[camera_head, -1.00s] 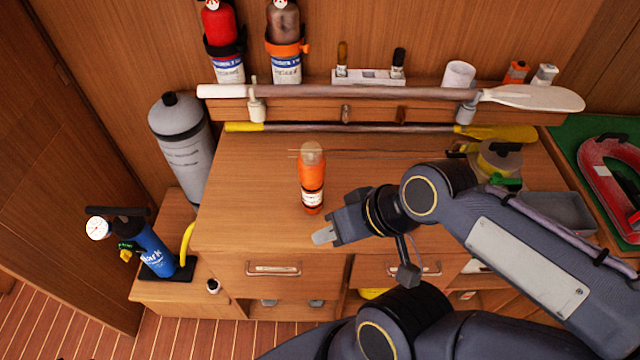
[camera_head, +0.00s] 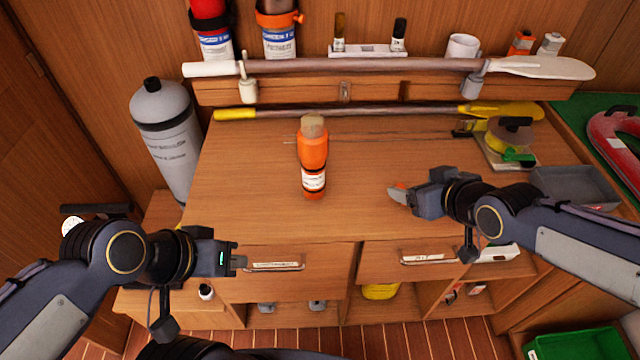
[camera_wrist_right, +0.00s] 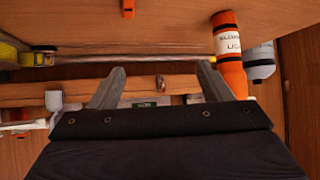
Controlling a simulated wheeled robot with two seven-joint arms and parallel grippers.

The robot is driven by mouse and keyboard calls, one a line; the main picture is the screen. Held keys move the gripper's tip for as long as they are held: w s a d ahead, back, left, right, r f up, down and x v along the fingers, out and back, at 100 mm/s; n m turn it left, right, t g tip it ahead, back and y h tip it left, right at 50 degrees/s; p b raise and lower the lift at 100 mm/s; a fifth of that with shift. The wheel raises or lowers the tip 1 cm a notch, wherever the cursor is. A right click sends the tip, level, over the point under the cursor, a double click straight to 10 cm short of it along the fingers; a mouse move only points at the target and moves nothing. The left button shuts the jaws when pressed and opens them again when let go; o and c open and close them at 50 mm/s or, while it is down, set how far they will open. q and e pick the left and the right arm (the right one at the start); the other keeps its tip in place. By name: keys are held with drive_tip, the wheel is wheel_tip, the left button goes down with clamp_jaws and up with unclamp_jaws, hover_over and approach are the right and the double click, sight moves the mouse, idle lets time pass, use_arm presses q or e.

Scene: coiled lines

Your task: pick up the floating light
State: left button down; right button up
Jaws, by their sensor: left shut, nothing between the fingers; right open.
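The floating light (camera_head: 313,160) is an orange cylinder with a white label and a pale cap. It stands upright on the wooden cabinet top (camera_head: 250,200), left of its middle. My right gripper (camera_head: 396,194) is open and empty above the cabinet top, to the right of the light and apart from it. In the right wrist view, the light (camera_wrist_right: 229,48) shows at the upper right, outside the open fingers (camera_wrist_right: 160,80). My left gripper (camera_head: 240,262) is shut and empty at the cabinet's front, by a drawer handle, below and left of the light.
Paddles (camera_head: 350,66) lie along the back, one yellow-ended (camera_head: 370,109). A grey cylinder (camera_head: 165,135) stands at the left. A yellow coil (camera_head: 507,138) and a grey tray (camera_head: 575,187) are at the right. The cabinet top around the light is mostly clear.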

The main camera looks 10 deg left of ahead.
sight(321, 180)
drive_tip(key=a+f+n+y+b, duration=0.1)
drive_tip(key=a+f, duration=0.1)
drive_tip(key=a, duration=0.3)
drive_tip(key=w+a+f+n+y+b, duration=0.1)
drive_tip(key=a+f+n+y, duration=0.1)
drive_tip(key=a, duration=0.3)
drive_tip(key=w+a+f+n+g+y+b, duration=0.1)
drive_tip(key=a+f+y, duration=0.1)
drive_tip(key=a, duration=0.4)
drive_tip(key=shift+w+f+b, duration=0.15)
drive_tip(key=shift+f+b, duration=0.15)
drive_tip(key=shift+f, duration=0.3)
drive_tip(key=p+x, duration=0.1)
drive_tip(key=x, duration=0.6)
drive_tip(key=shift+w+a+r, duration=0.15)
drive_tip(key=shift+a, duration=0.1)
drive_tip(key=shift+r, duration=0.1)
drive_tip(key=c, duration=1.4)
use_arm(q)
wheel_tip(321, 180, down, 4)
drive_tip(key=shift+f, duration=0.2)
use_arm(e)
drive_tip(key=shift+c, duration=0.2)
drive_tip(key=shift+r, duration=0.1)
